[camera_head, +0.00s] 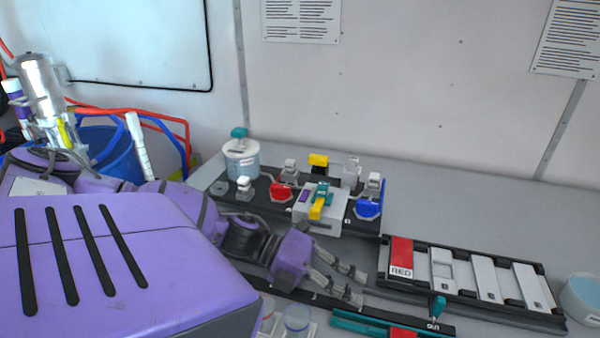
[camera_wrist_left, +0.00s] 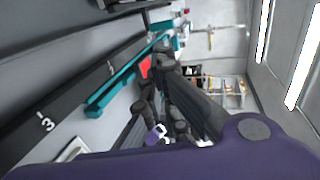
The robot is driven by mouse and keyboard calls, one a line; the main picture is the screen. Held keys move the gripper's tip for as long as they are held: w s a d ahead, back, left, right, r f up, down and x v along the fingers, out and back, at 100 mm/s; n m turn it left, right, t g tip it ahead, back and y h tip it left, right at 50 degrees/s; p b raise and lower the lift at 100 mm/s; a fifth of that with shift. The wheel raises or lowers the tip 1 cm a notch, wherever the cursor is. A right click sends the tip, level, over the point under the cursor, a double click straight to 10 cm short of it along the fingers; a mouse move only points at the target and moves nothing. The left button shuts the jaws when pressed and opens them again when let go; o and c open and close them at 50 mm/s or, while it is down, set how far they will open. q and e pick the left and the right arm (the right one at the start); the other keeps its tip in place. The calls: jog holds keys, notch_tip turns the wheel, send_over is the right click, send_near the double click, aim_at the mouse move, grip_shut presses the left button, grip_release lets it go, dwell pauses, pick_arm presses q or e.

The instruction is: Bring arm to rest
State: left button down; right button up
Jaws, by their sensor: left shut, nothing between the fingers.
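My left arm comes in from the left in the head view, a large purple forearm with black stripes. My left gripper (camera_head: 350,284) is over the front of the bench, in front of the black base plate with the coloured valves. Its two grey fingers point right, and nothing is held between them. The fingers also show in the left wrist view (camera_wrist_left: 158,95), where they look dark and close together. My right gripper is not in either view.
A valve unit (camera_head: 320,208) with red, yellow and blue handles stands behind the gripper. A black rack (camera_head: 470,290) with a red-labelled plate is to the right. A teal rail (camera_head: 365,324) and small clear cups (camera_head: 296,318) lie close by. The back right bench is clear.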

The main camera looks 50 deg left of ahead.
pick_arm(q)
jog(key=p+v, duration=0.2)
jog(key=v, duration=0.7)
jog(key=shift+a+r, duration=0.15)
jog(key=shift+r, duration=0.05)
jog(key=shift+s, duration=0.15)
